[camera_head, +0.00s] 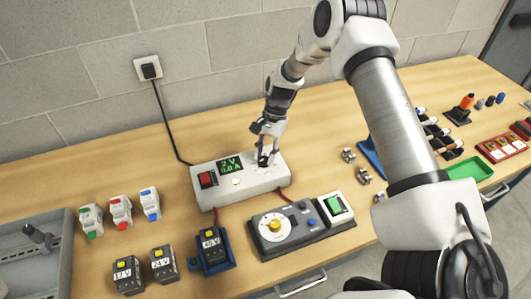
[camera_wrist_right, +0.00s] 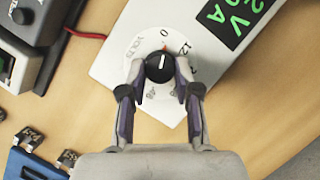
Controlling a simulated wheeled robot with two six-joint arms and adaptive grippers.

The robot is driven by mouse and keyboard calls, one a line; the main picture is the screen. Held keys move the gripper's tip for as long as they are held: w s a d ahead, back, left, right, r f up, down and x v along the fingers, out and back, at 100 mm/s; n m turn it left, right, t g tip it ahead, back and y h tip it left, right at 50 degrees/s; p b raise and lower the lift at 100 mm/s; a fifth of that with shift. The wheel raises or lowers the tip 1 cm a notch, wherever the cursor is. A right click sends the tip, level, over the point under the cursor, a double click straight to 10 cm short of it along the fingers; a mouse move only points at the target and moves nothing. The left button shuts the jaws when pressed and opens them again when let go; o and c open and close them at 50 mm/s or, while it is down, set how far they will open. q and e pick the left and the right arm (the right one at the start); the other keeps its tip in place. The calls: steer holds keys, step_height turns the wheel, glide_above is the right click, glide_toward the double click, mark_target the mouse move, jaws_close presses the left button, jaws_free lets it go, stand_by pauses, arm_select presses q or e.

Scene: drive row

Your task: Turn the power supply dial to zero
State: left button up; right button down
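The power supply (camera_head: 236,197) is a white box on the bench. Its green display (camera_head: 230,166) reads 2 V and 0.0 A. In the right wrist view the black dial (camera_wrist_right: 160,67) sits on a round white scale, its white line pointing up, close to the 0 label (camera_wrist_right: 164,33) and red mark. My right gripper (camera_head: 265,153) is over the power supply's right end and largely hides the dial there. In the wrist view its fingers (camera_wrist_right: 160,72) close around the dial from both sides. My left gripper is not in view.
A black cord runs from the wall socket (camera_head: 148,69) to the power supply. A control box with a yellow knob (camera_head: 274,226) and a blue stand with a 48 V block (camera_head: 211,242) are in front. Several drives and blocks stand left. A green tray (camera_head: 470,169) lies right.

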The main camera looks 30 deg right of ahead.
steer(key=shift+n+g, duration=0.3)
steer(key=shift+n, duration=0.3)
steer(key=c, duration=0.8)
jaws_free()
steer(key=v, duration=1.2)
steer(key=shift+a, duration=0.2)
